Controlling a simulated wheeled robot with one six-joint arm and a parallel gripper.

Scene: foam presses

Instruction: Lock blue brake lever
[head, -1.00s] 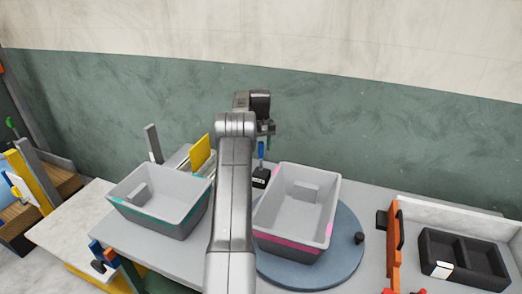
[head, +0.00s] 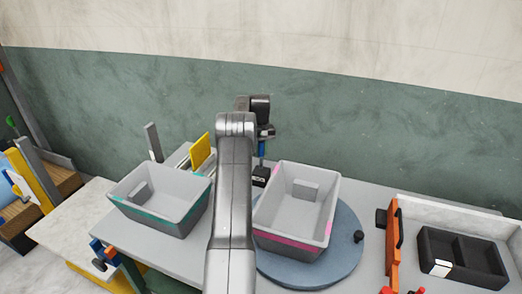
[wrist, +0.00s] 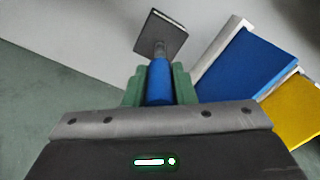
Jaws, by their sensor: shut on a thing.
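The blue brake lever (head: 262,149) stands upright on a small black base (head: 260,176) behind the two bins. My gripper (head: 264,134) is at the lever's upper end, partly behind my arm in the head view. In the wrist view, the blue lever (wrist: 159,82) lies between the green fingers of my gripper (wrist: 159,88), which are shut on it. The lever's dark square base (wrist: 161,36) shows beyond the fingertips. Whether the lever is locked cannot be told.
A grey bin with teal marks (head: 158,212) stands left, and one with pink marks (head: 262,232) stands on a round blue-grey turntable (head: 347,250). A yellow panel (head: 200,152) rises left of the lever. An orange upright (head: 393,245) and black tray (head: 430,237) stand right.

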